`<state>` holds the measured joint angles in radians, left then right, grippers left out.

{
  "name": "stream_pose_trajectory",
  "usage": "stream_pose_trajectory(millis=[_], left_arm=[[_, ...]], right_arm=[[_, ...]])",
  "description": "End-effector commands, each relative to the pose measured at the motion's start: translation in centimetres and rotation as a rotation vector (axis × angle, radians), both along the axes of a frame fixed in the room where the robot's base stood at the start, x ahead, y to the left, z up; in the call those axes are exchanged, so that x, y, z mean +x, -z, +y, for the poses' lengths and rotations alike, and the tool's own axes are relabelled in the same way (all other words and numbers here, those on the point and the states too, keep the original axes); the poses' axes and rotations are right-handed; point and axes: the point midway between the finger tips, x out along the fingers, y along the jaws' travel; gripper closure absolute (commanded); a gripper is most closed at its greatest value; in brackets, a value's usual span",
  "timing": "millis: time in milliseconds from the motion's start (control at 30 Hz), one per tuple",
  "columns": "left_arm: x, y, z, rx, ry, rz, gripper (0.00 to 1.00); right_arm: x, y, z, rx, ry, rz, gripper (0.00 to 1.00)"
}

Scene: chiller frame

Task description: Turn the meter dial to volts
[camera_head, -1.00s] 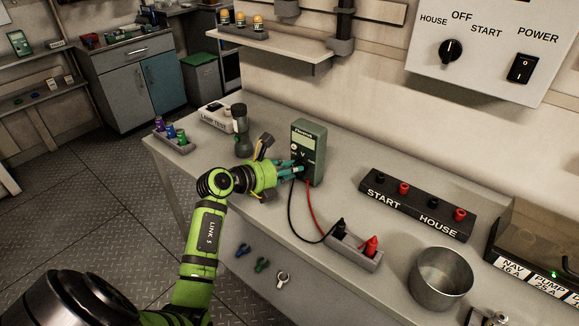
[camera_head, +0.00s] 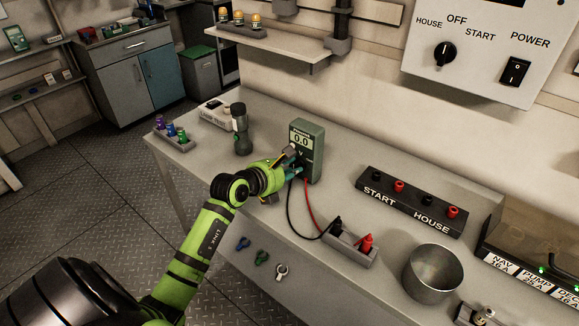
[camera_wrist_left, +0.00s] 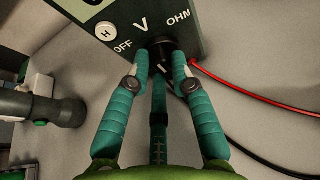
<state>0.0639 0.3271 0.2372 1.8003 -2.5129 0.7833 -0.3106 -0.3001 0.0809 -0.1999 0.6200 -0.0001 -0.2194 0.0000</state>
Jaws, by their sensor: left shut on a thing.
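The green meter (camera_head: 314,150) stands upright on the bench, and its display reads 0.0. The left wrist view shows the meter's face (camera_wrist_left: 112,52) with OFF, V and OHM marked around the black dial (camera_wrist_left: 160,48). My left gripper (camera_head: 298,170) is at the meter's front. In the left wrist view its teal fingers (camera_wrist_left: 161,68) are shut on the dial, one on each side. The fingers hide much of the dial, and I cannot tell where its pointer stands. My right gripper is not in view.
Black and red leads run from the meter to a probe holder (camera_head: 345,249) on its right. A dark flashlight (camera_head: 241,130) stands to its left, near the gripper. A START/HOUSE terminal block (camera_head: 410,200) and a metal bowl (camera_head: 433,272) are farther right.

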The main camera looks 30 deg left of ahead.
Motion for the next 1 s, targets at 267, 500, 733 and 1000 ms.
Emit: stream_pose_trajectory(millis=[267, 500, 733, 1000], left_arm=[[0.0, -0.1, 0.0, 0.002, 0.0, -0.002, 1.0], [0.0, -0.1, 0.0, 0.001, -0.001, -0.002, 0.52], [-0.1, -0.1, 0.0, 0.001, -0.001, -0.001, 0.52], [-3.2, -1.3, 0.3, 0.003, 0.0, 0.0, 0.52]], right_arm=[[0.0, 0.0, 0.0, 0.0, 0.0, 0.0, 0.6], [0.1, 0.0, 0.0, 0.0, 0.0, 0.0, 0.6], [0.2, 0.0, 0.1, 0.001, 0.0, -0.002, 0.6], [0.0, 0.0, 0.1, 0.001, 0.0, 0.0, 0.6]])
